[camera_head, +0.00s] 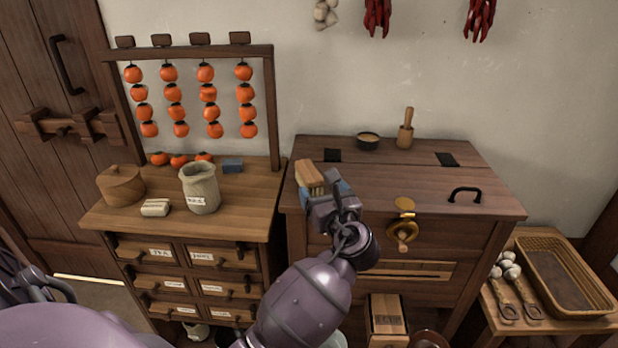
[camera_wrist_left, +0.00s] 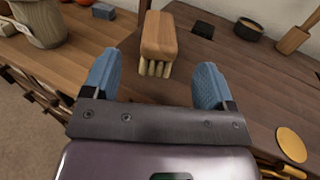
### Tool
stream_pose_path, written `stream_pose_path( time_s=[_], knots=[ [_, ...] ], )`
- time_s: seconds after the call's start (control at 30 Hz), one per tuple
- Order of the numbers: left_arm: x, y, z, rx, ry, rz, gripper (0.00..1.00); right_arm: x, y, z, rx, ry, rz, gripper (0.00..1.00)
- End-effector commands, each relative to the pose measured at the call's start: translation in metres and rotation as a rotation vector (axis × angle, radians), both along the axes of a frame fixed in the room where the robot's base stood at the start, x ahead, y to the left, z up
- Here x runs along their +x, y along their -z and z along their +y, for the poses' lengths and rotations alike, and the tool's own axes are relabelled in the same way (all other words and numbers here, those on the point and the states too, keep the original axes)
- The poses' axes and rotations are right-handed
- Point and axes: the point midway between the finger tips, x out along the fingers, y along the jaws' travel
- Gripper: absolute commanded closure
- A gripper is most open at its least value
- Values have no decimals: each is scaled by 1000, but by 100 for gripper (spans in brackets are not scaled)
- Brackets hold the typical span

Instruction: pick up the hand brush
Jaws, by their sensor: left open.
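The hand brush (camera_head: 310,173) has a tan wooden block and pale bristles. It is at the left end of the dark wooden chest's top (camera_head: 400,170). In the left wrist view the brush (camera_wrist_left: 159,38) lies just beyond the fingertips, roughly centred, with its bristles facing me. My left gripper (camera_head: 320,186) is at the chest's front left edge, its blue fingers spread and nothing between them. In the left wrist view the left gripper (camera_wrist_left: 158,82) shows its fingers either side of the brush's line, apart from it. My right gripper is not in view.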

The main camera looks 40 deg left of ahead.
Motion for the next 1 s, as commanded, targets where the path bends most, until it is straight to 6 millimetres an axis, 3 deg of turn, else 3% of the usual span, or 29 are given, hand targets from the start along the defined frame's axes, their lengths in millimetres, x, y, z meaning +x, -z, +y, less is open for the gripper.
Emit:
stream_pose_path(
  time_s=[0.6,0.87,1.0],
  knots=[
    [38,0,51,1,1,1,21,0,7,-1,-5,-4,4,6],
    [41,0,55,-2,1,0,21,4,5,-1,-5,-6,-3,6],
    [41,0,55,-2,1,0,38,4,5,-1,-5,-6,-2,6]
  ],
)
